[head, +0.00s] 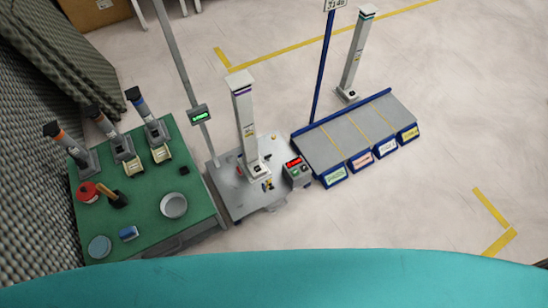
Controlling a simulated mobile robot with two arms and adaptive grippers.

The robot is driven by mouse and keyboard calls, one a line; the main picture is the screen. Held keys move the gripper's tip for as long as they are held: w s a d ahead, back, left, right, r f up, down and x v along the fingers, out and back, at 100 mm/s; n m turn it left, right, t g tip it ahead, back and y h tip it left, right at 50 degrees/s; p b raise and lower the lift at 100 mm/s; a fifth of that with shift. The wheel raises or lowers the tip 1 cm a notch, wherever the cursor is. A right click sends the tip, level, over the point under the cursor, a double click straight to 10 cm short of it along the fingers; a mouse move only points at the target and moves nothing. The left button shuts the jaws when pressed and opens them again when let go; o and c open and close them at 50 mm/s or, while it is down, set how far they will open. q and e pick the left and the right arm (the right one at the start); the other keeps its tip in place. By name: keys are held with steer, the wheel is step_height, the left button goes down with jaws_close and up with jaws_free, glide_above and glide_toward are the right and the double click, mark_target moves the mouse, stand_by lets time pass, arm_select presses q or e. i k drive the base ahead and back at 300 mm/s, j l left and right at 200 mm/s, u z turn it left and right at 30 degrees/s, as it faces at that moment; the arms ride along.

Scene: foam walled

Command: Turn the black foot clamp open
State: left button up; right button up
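A white column (246,125) stands upright on a grey metal cart (238,200) in the middle of the head view. Small dark and yellow parts (268,185) sit at its foot. The black foot clamp may be among them, but they are too small to tell apart, and I cannot tell whether any clamp is open or shut. Neither of my grippers is in view.
A green table (185,190) left of the cart holds several upright tools, a red container (88,193) and a metal bowl (174,205). A control box (296,173) and blue-edged sloping bins (350,140) stand right of the column. Floor is clear further right.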

mark_target(267, 159)
steer(key=i+l+u, duration=0.2)
steer(key=i+l, duration=0.15)
steer(key=l, duration=0.25)
steer(key=i+l, duration=0.15)
steer(key=l, duration=0.2)
steer(key=i+l+u, duration=0.15)
steer(key=l, duration=0.15)
steer(key=i+l+u, duration=0.1)
steer(key=l, duration=0.25)
